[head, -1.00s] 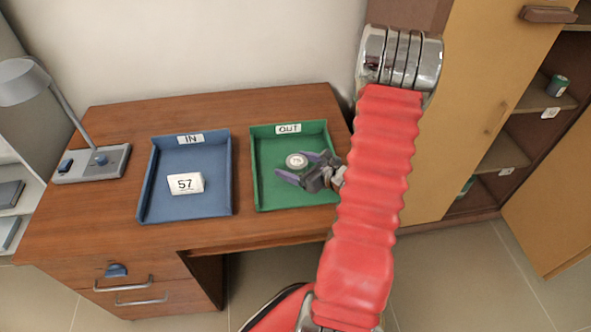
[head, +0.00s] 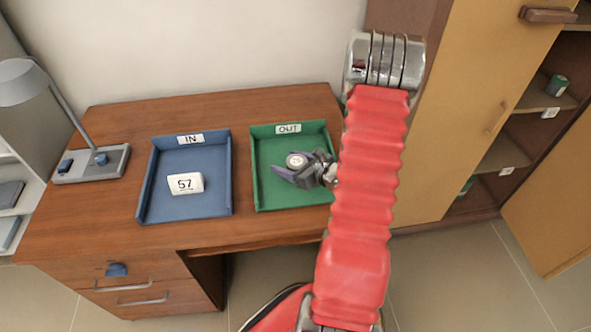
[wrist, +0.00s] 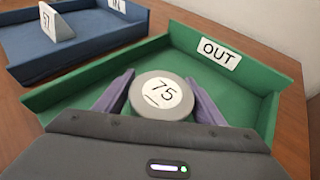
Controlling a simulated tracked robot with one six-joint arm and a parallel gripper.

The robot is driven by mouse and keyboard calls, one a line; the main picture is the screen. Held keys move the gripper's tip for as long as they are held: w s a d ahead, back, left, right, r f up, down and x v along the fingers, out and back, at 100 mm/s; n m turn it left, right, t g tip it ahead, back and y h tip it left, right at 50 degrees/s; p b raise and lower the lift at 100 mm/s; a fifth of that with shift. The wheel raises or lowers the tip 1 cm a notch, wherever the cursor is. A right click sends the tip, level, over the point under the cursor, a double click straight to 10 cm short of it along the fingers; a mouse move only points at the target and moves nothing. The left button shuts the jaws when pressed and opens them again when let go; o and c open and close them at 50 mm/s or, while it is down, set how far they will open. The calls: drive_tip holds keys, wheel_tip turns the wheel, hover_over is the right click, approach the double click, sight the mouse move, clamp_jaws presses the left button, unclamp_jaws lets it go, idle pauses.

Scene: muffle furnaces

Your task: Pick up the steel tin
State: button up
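The steel tin is a round grey tin (wrist: 161,97) with a white label marked 75 on its top. It sits in the green OUT tray (wrist: 70,88); the tin also shows in the head view (head: 296,160). My gripper (wrist: 165,98) is open, with its two purple fingers on either side of the tin. Small gaps seem to remain between fingers and tin, though contact low down is hidden. In the head view my gripper (head: 299,167) reaches into the tray from the right.
A blue IN tray (head: 225,170) stands to the left and holds a white block (head: 186,183) marked 57. A grey desk lamp (head: 70,115) is at the desk's left end. An open cabinet (head: 540,100) with small tins stands right.

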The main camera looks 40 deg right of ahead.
drive_tip(key=c, duration=0.9)
drive_tip(key=shift+r, duration=0.1)
drive_tip(key=shift+r, duration=4.95)
